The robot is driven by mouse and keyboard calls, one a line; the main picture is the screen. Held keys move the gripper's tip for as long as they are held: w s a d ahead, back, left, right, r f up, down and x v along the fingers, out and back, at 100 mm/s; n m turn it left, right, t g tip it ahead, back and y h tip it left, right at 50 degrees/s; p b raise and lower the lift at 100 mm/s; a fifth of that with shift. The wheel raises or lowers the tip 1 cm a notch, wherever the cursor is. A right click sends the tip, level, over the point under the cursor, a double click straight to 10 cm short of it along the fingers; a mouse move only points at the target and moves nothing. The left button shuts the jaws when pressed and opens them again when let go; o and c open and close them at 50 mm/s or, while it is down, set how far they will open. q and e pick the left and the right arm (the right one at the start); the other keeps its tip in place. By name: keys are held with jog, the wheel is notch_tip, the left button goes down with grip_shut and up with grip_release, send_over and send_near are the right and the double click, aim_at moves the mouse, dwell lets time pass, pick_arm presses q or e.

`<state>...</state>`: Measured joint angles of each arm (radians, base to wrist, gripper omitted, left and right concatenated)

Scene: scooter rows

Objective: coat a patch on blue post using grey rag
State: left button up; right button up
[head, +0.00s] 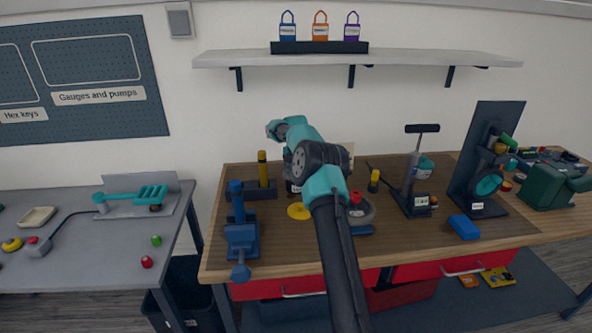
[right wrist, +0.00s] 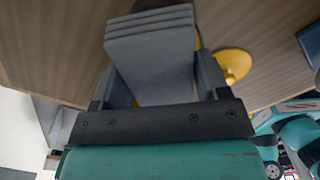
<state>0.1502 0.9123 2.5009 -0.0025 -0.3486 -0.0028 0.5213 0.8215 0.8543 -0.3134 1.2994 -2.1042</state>
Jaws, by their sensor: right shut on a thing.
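A blue post (head: 236,193) stands upright on the left part of the wooden bench, just behind a blue vise (head: 242,239). My right arm comes up from the bottom middle of the head view, and its hand is largely hidden behind its own links there. In the right wrist view my right gripper (right wrist: 153,68) is shut on the grey rag (right wrist: 150,62), a folded, layered pad between the fingers. It is over the wooden bench top, and the post cannot be made out in that view. I cannot see a coated patch on the post. My left gripper is not in view.
A yellow post (head: 262,168) in a dark block stands just right of the blue post. A yellow disc (head: 298,212) lies near my arm. A hand pump (head: 411,185), a blue block (head: 464,227) and a dark upright stand (head: 487,165) are further right.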

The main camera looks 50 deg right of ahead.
jog(key=shift+f, duration=0.65)
dwell(1.9)
jog(key=shift+r, duration=0.1)
jog(key=shift+r, duration=3.55)
